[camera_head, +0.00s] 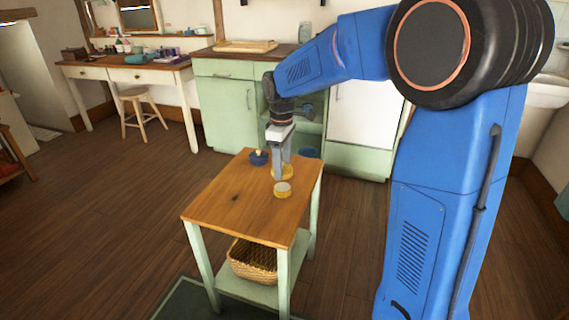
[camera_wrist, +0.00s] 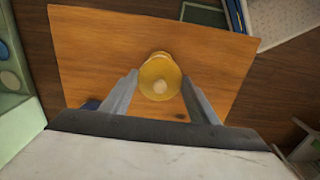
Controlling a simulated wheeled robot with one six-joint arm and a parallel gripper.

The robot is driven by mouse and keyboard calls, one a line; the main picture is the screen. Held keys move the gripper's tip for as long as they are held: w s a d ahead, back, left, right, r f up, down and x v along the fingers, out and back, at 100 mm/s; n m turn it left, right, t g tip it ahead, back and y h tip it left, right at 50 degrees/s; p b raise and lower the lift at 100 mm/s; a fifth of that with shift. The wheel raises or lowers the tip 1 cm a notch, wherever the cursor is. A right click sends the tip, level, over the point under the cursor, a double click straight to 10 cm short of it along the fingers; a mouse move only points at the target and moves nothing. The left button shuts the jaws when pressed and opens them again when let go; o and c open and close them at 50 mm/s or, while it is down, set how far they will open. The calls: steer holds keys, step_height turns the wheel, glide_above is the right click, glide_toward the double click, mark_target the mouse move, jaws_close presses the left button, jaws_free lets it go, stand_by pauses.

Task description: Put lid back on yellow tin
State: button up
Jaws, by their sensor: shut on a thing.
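The yellow tin (camera_head: 283,190) is a short round container with a pale top face, standing on the small wooden table. The round yellow lid (camera_wrist: 160,77), with a pale knob, sits between my fingertips in the wrist view. It also shows partly behind my fingers in the head view (camera_head: 289,173), just behind the tin. My gripper (camera_head: 281,172) points down over the table and is shut on the lid. In the wrist view, my gripper (camera_wrist: 160,85) has a finger at each side of it. I cannot tell whether the lid touches the table.
The wooden table (camera_head: 232,200) has a dark blue bowl (camera_head: 258,158) at its back, left of my gripper. A wicker basket (camera_head: 253,262) sits on its lower shelf. The front of the tabletop is clear. Green cabinets (camera_head: 225,108) stand behind, and a stool (camera_head: 143,112) at the left.

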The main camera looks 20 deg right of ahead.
mark_target(282, 187)
steer(key=shift+f, duration=2.85)
steer(key=shift+f, duration=0.6)
stand_by(0.5)
steer(key=o, duration=1.1)
steer(key=shift+r, duration=0.1)
step_height(282, 187, up, 16)
steer(key=shift+d+f, duration=0.1)
steer(key=shift+f, duration=0.1)
steer(key=shift+r, duration=0.9)
